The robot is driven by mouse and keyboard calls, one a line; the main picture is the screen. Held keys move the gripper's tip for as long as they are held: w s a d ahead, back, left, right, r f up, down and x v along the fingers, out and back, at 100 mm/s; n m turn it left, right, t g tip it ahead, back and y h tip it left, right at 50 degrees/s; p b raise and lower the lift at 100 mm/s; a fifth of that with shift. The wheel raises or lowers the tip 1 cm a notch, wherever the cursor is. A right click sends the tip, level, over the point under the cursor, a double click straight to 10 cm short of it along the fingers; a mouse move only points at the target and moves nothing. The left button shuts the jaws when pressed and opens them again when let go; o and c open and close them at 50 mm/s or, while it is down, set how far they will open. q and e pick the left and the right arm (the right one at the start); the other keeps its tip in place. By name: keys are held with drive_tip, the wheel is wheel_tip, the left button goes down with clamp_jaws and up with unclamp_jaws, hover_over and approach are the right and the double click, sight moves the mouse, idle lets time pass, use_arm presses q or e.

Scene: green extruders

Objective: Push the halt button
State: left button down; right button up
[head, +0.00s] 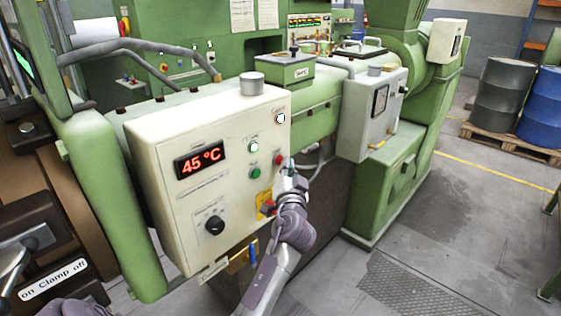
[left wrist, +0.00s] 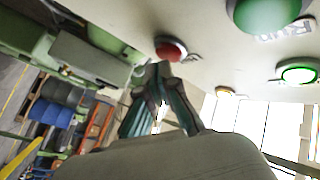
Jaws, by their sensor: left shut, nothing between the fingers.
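The cream control box (head: 150,135) carries a small red button (head: 278,160) at its right edge. It is likely the halt button, but its label cannot be read. The red button also shows in the left wrist view (left wrist: 170,48), domed, in a dark ring. My left gripper (head: 288,170) is shut and empty, just in front of the box's right edge. In the left wrist view its fingertips (left wrist: 161,68) are right beside the red button; I cannot tell whether they touch it. My right gripper is not in view.
A green button (head: 254,173) labelled Run in the wrist view (left wrist: 265,12) sits left of the red one. A lit green button (head: 254,146) is above it. A red switch (head: 267,207) on a yellow plate and a black knob (head: 215,224) are lower. Barrels (head: 502,92) stand far right.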

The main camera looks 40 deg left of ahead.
use_arm(q)
drive_tip(key=shift+a, duration=0.4)
idle(0.6)
drive_tip(key=shift+d, duration=0.1)
drive_tip(key=shift+d+b, duration=0.4)
drive_tip(key=shift+d, duration=0.3)
drive_tip(key=d, duration=0.1)
drive_tip(key=d+b, duration=0.1)
drive_tip(key=d, duration=0.1)
drive_tip(key=d+b, duration=0.1)
drive_tip(key=d, duration=0.1)
drive_tip(key=shift+s, duration=0.25)
idle(0.5)
